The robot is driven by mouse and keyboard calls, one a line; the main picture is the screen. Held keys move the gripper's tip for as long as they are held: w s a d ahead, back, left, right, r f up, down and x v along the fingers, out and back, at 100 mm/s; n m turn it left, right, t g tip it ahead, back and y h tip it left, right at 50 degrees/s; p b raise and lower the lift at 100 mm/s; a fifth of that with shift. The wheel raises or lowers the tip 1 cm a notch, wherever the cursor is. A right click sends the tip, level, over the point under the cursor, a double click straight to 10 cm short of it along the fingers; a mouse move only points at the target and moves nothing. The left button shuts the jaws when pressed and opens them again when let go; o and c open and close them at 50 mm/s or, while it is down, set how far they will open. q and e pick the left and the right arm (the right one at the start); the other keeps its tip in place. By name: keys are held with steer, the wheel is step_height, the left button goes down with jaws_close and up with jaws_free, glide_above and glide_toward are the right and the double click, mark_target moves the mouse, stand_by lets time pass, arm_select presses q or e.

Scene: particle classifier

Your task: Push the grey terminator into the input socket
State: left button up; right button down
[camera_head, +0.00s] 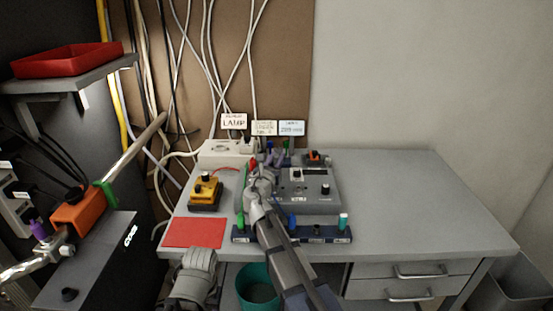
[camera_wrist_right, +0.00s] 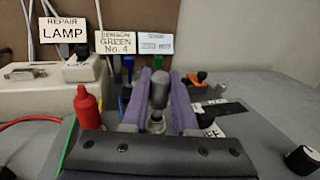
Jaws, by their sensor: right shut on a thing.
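The grey terminator (camera_wrist_right: 159,88) is a rounded grey cap, standing roughly upright between the two purple fingers of my right gripper (camera_wrist_right: 160,98). My right gripper is shut on it. A silver, ring-like fitting (camera_wrist_right: 156,123) shows just below the cap, probably the input socket; I cannot tell how deep the cap sits in it. In the head view my right gripper (camera_head: 271,160) is over the left part of the grey instrument box (camera_head: 315,193), and the terminator is too small to make out.
A red plug (camera_wrist_right: 88,106) stands left of the fingers. A black knob (camera_wrist_right: 302,159) is at the right. In the head view, a yellow box (camera_head: 205,193), a red mat (camera_head: 195,232) and a blue rack (camera_head: 330,236) lie nearby. The table's right side (camera_head: 420,200) is clear.

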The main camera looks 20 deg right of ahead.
arm_select(q)
steer(key=shift+f+b, duration=0.6)
arm_select(e)
steer(key=shift+f, duration=0.55)
steer(key=c, duration=0.6)
jaws_free()
steer(key=shift+s, duration=0.1)
steer(key=shift+s, duration=0.1)
